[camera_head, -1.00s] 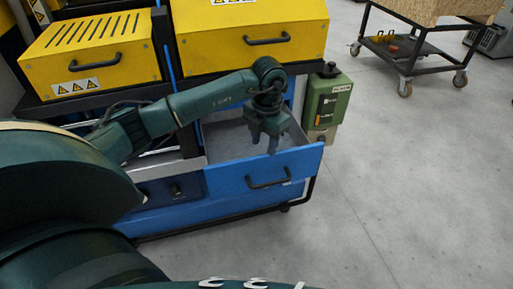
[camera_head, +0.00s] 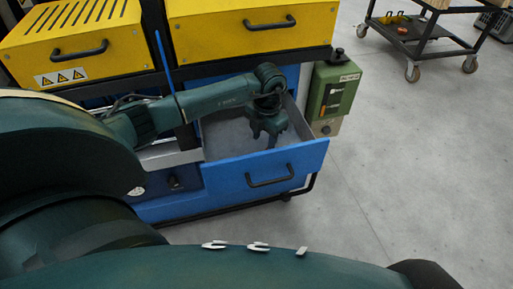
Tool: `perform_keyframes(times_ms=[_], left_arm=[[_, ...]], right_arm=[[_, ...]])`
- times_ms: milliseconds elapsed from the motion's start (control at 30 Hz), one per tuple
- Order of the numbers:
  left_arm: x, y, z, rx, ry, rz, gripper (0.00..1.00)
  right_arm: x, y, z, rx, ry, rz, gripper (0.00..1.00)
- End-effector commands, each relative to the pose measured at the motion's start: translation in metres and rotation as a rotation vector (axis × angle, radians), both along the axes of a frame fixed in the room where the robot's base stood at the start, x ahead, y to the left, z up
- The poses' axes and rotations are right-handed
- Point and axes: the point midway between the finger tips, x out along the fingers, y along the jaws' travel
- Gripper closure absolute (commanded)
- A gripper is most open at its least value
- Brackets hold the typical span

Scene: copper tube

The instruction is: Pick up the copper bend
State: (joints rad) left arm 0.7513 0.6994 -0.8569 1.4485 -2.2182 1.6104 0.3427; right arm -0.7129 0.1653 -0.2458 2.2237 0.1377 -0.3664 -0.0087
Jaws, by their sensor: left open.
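My left gripper (camera_head: 269,138) points down into an open blue drawer (camera_head: 266,171) with a grey inside. Its fingers are apart, and I see nothing between them. I cannot make out a copper bend in the drawer; the drawer's front panel and the gripper hide part of its floor. My right gripper is not in view.
Yellow cabinets (camera_head: 249,27) with black handles stand above the drawer. A green control box (camera_head: 333,92) is close on the drawer's right. A wheeled cart (camera_head: 429,34) with small yellow and orange items stands at the upper right. The grey floor (camera_head: 420,150) on the right is clear.

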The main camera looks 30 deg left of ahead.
Motion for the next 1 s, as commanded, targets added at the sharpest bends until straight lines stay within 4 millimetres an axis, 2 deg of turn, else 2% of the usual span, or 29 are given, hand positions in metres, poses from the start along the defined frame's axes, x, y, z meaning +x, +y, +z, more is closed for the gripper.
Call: perform_keyframes(times_ms=[400,667,1000], left_arm=[[0.004,0.005,-0.05,-0.001,0.0,0.0,0.58],[0.004,0.005,-0.053,0.0,-0.001,0.0,0.58],[0.004,0.005,-0.052,0.0,-0.001,0.0,0.85]], right_arm=[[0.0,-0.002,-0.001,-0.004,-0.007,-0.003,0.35],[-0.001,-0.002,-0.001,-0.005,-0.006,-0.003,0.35],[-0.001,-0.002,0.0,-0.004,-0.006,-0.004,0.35]])
